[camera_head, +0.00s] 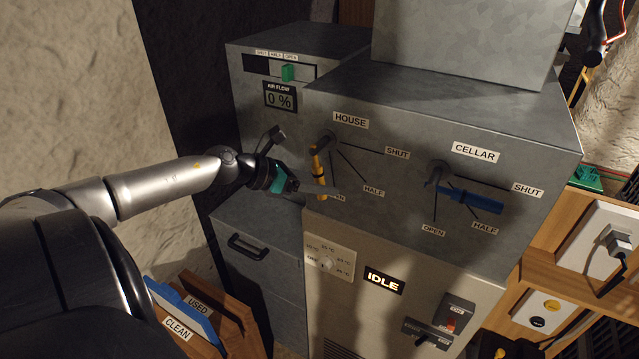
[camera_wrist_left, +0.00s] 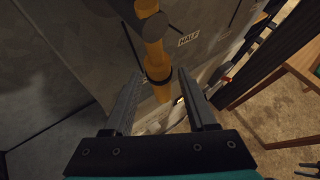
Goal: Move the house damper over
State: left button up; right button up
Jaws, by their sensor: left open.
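The yellow house damper handle (camera_head: 318,165) hangs from its pivot under the HOUSE label (camera_head: 350,120) on the grey metal box and points down towards OPEN. My right gripper is not in view.
The blue cellar damper handle (camera_head: 472,198) is to the right, pointing between SHUT and HALF. A box with a green slider (camera_head: 288,72) and a 0 % air flow display (camera_head: 280,99) stands at the left. An IDLE display (camera_head: 384,281) is below.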

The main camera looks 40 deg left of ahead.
pick_arm(q)
jog(key=shift+s, duration=0.1)
jog(key=p+v, duration=0.2)
jog(key=v, duration=1.3)
dwell(0.7)
